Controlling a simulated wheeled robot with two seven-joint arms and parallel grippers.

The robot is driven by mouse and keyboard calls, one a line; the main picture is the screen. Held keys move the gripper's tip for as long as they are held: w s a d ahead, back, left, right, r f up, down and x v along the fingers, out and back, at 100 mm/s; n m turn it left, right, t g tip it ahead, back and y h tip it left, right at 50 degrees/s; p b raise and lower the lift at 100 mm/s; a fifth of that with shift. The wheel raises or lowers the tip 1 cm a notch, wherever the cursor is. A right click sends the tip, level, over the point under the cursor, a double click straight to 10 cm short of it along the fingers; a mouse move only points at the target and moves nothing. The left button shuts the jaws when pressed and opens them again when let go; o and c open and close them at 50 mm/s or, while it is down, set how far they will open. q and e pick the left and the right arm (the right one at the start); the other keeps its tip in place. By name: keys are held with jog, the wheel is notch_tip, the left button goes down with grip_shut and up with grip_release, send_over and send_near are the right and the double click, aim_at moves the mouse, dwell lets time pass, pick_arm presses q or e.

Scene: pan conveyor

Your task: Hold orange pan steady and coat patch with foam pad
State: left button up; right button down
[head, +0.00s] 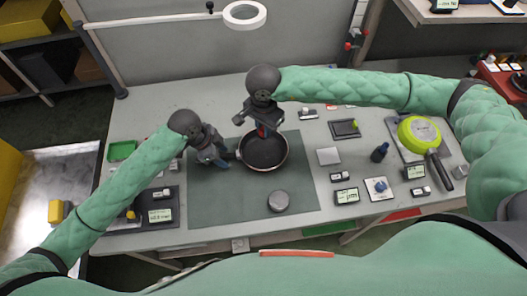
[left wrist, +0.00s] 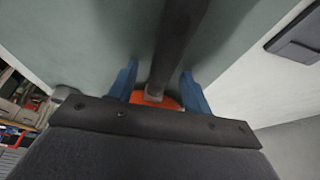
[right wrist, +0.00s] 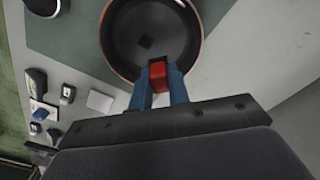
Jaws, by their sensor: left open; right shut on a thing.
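A grey round puck (head: 278,201) stands on the mat (head: 225,205) in front of the pan. A green pan (head: 419,132) lies at the right. Small devices and a dark bottle (head: 380,152) stand right of the mat. A ring lamp (head: 245,14) hangs behind.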

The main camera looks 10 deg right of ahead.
pick_arm(q)
jog(key=v, duration=1.2)
